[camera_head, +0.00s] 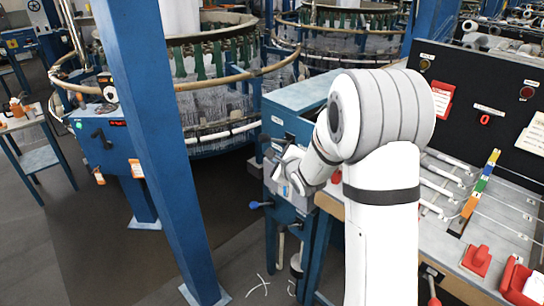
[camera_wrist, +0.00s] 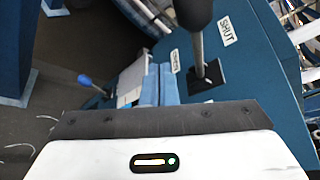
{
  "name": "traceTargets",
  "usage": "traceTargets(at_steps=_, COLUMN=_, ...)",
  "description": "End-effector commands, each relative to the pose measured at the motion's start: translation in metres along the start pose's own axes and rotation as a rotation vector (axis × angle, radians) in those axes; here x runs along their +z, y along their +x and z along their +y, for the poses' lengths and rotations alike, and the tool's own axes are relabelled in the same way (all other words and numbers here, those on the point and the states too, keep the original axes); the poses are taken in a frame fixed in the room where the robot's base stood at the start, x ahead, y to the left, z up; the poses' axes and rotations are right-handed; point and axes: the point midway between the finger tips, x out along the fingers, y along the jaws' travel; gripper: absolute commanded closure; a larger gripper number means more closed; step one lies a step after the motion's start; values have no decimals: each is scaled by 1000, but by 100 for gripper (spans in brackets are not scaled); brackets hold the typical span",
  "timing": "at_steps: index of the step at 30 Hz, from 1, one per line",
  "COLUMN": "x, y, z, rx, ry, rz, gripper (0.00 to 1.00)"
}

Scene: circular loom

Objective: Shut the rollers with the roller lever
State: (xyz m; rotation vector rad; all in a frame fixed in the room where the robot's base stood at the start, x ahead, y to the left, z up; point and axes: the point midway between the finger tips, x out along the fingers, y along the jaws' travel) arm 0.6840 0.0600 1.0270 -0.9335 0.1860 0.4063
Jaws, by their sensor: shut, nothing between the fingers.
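The roller lever (camera_wrist: 198,45) shows in the wrist view as a metal shaft with a black knob at the top edge. It rises from a black slotted plate (camera_wrist: 208,80) on a blue machine housing (camera_wrist: 255,75). A SHUT label (camera_wrist: 228,29) is beside the shaft on the right, and a smaller label (camera_wrist: 174,61) is on the left, probably OPEN. My gripper (camera_wrist: 158,72) is shut and empty, just left of the lever's base and apart from the shaft in the picture. I cannot identify the rollers.
A blue-knobbed lever (camera_head: 255,205) sticks out low on the housing; its knob also shows in the wrist view (camera_wrist: 84,80). A blue post (camera_head: 165,150) stands to the left. A bench with a black panel (camera_head: 480,90) and red parts (camera_head: 477,260) is to the right.

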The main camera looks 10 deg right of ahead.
Motion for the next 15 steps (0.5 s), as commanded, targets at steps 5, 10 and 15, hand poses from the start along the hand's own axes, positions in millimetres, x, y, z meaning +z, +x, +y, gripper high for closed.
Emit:
traceTargets(at_steps=5, x=-4, y=-38, z=-16, rx=-3, ry=-1, rz=2, gripper=100)
traceTargets(at_steps=10, x=-8, y=-63, z=-24, rx=-1, ry=0, rz=3, gripper=100)
traceTargets(at_steps=15, x=-9, y=-75, z=-27, rx=1, ry=0, rz=2, gripper=100)
